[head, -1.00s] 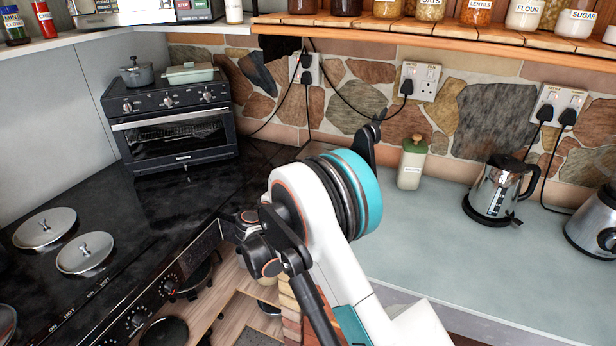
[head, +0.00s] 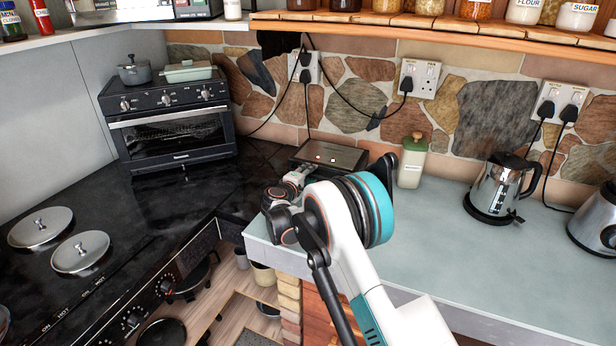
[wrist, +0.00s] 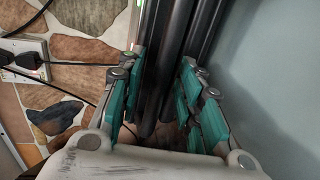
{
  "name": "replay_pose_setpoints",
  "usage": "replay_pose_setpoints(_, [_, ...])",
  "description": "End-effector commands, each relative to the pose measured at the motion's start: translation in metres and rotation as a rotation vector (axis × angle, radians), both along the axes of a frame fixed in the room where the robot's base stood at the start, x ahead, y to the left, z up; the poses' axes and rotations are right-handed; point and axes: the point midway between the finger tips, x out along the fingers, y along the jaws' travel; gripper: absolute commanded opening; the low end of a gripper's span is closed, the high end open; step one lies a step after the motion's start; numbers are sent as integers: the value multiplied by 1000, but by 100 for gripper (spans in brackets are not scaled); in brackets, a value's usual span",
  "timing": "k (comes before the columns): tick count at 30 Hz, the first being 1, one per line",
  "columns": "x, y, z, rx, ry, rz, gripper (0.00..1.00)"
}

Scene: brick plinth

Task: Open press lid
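The press (head: 332,156) is a dark, flat-topped appliance at the back of the counter, with small lights showing on it. Its lid looks down and level. My gripper (head: 306,172) is at the press's front left side, partly hidden by my own wrist. In the wrist view, the teal-padded fingers of my gripper (wrist: 162,75) stand apart. Dark parallel bars or edges, seemingly part of the press (wrist: 165,40), run between them. I cannot tell whether the pads touch them. My arm hides the press's front right.
A green-lidded canister (head: 412,160) stands right of the press, and a kettle (head: 497,190) farther right. A toaster oven (head: 172,120) is at the back left. Cords hang from wall sockets (head: 306,68) behind the press. The counter (head: 440,235) is clear at front right.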

Motion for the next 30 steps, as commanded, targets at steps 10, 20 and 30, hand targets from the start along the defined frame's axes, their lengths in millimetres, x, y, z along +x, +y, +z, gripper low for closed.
replay_pose_setpoints(10, [1, 0, 0, 0, 0, 0, 15])
replay_pose_setpoints(20, [0, 0, 1, 1, 3, 0, 0])
replay_pose_setpoints(30, [3, -1, 35, 41, 112, 0, 0])
